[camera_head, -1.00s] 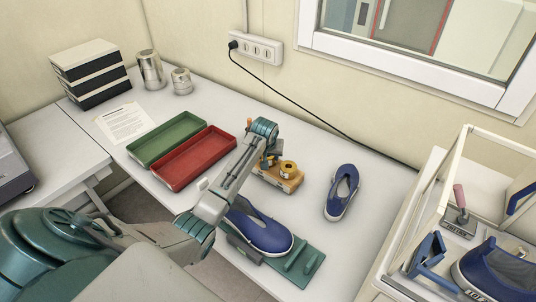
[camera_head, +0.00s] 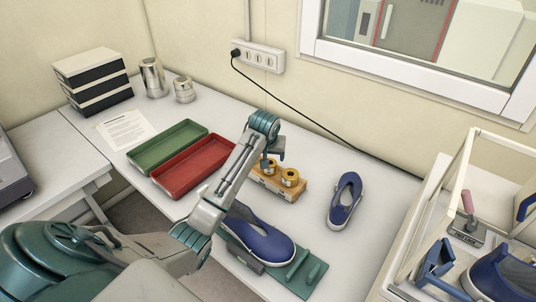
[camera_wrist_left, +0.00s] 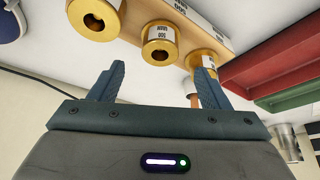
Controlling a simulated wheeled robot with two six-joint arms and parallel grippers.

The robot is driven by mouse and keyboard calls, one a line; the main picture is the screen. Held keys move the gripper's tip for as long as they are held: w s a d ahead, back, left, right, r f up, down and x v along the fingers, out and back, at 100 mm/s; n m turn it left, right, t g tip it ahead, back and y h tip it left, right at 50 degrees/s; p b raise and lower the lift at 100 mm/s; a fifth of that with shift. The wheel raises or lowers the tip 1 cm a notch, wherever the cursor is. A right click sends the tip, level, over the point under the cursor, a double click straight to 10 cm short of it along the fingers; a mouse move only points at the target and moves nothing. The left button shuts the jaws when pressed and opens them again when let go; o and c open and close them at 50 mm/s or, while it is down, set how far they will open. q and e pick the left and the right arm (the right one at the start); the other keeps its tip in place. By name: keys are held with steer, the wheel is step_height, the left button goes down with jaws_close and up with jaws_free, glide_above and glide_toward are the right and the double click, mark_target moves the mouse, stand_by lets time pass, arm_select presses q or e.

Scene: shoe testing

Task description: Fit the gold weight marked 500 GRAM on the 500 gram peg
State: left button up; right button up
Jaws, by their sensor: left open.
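A wooden block (camera_head: 283,190) on the table bears gold weights. In the head view one gold weight (camera_head: 290,176) sits towards its right end and another (camera_head: 268,167) sits left of it, partly behind my left arm. In the left wrist view the block (camera_wrist_left: 208,36) shows three gold weights: one at the left (camera_wrist_left: 95,17), a middle one (camera_wrist_left: 160,43) and one at the right (camera_wrist_left: 202,60), partly behind a finger. Their labels are inverted and small; I cannot read them surely. My left gripper (camera_wrist_left: 160,68) is open and empty, the middle weight beyond its fingertips. My right gripper is out of view.
A blue shoe (camera_head: 258,238) lies on a green fixture (camera_head: 303,272) in front of the block. Another blue shoe (camera_head: 345,198) stands to the right. Red (camera_head: 160,185) and green (camera_head: 142,160) trays lie left of my arm. A clear-sided cabinet (camera_head: 441,195) stands at the right.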

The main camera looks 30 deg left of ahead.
arm_select(q)
steer(key=shift+b+v, duration=0.35)
steer(key=shift+v, duration=1.55)
